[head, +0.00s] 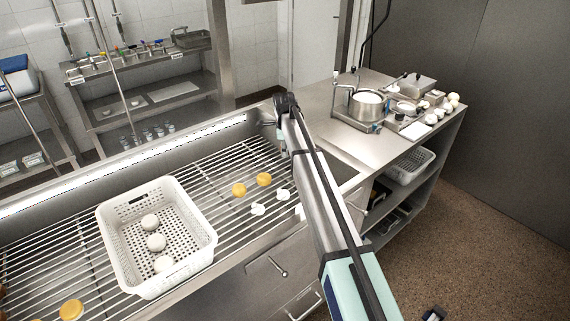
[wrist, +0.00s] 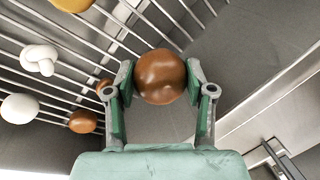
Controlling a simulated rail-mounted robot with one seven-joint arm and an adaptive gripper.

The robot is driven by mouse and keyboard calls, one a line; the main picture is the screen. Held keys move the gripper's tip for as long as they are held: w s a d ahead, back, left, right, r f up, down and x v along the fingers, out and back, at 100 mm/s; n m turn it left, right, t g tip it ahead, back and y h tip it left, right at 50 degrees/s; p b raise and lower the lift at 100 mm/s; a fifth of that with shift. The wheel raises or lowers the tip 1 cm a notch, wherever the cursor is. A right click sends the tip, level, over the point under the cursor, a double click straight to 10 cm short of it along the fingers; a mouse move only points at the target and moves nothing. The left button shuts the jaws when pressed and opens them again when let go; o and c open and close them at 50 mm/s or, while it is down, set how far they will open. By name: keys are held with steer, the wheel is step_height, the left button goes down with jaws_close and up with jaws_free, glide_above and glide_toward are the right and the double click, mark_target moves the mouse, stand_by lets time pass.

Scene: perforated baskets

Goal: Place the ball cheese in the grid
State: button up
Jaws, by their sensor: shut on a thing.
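My gripper (wrist: 160,78) is shut on a brown, smooth ball cheese (wrist: 160,77) in the wrist view, with a green-padded finger on each side of it. The ball is beside the grid of metal bars (wrist: 120,40), over a plain grey surface; its height above that surface is unclear. The grid (head: 210,190) also shows in the head view as parallel bars in a steel trough.
On the grid lie a brown ball (wrist: 83,121), a white ball (wrist: 19,108), a white knot (wrist: 39,58) and orange cheeses (head: 238,189). Another brown piece (wrist: 104,86) is partly hidden by my finger. A white perforated basket (head: 205,250) holds white cheeses. Bare bars show between basket and cheeses.

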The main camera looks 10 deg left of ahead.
mark_target(285, 169)
steer(key=shift+s+f+p+x, duration=0.15)
steer(key=shift+s+x, duration=0.15)
steer(key=shift+x, duration=1.1)
steer(key=shift+s+p+x, duration=0.15)
steer(key=shift+s+x, duration=0.2)
steer(key=shift+x, duration=1.05)
steer(key=shift+s+f+p+x, duration=0.15)
steer(key=shift+s+x, duration=0.15)
steer(key=shift+x, duration=1.1)
steer(key=o, duration=1.2)
steer(key=shift+r, duration=0.1)
steer(key=b+v, duration=0.1)
steer(key=v, duration=1.1)
